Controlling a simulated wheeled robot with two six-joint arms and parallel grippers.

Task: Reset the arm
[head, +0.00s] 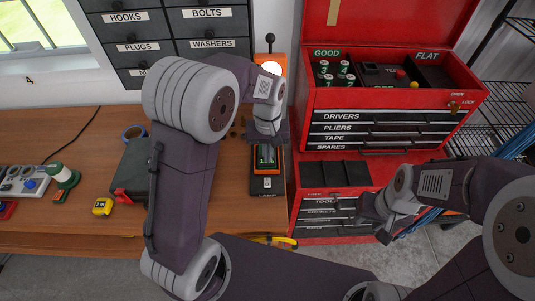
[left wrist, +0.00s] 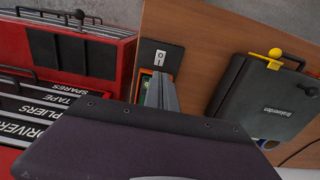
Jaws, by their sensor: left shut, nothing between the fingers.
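I cannot tell whether the fingers touch the panel. My right gripper (head: 376,214) is in front of the red cabinet's lower drawers. Its finger gap is not clear.
A red tool chest (head: 400,98) with an open lid stands to the right. Labelled grey drawers (head: 130,50) stand behind. A wire shelf (head: 507,100) is at far right.

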